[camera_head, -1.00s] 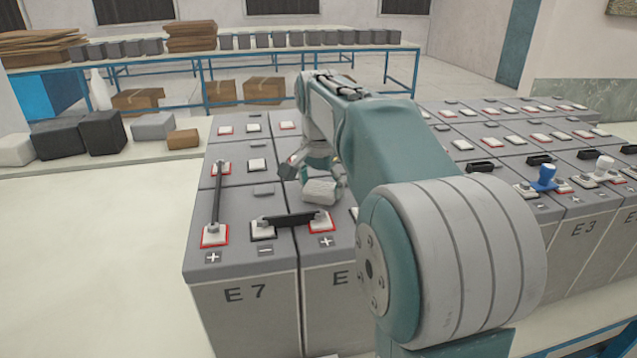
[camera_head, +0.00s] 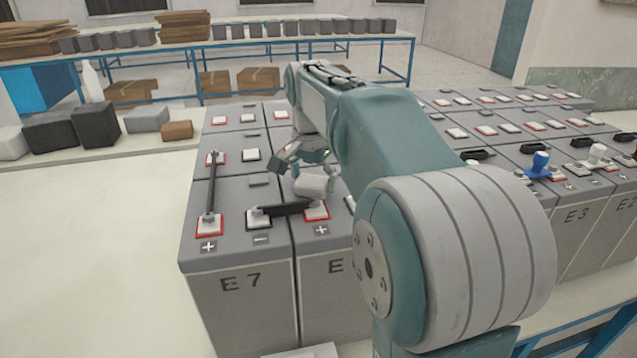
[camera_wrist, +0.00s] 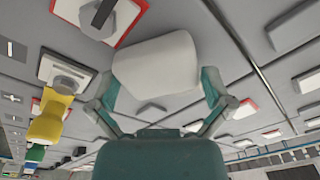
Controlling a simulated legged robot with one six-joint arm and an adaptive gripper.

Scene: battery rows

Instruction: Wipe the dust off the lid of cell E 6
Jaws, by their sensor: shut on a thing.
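My gripper (camera_head: 308,168) is shut on a white, rounded wiping pad (camera_head: 311,185). In the wrist view the pad (camera_wrist: 158,62) sits between the two teal fingers. The pad is over the lid of cell E 6 (camera_head: 334,271), the cell just right of cell E 7 (camera_head: 236,281). My arm hides most of E 6's front and the right part of its lid. I cannot tell whether the pad touches the lid, and no dust can be made out.
A black link bar (camera_head: 285,208) joins a terminal of E 7 to a red-edged one on E 6. A longer bar (camera_head: 212,184) runs back along E 7's left side. Blue (camera_head: 538,163) and white (camera_head: 596,152) capped posts stand on cells at the right.

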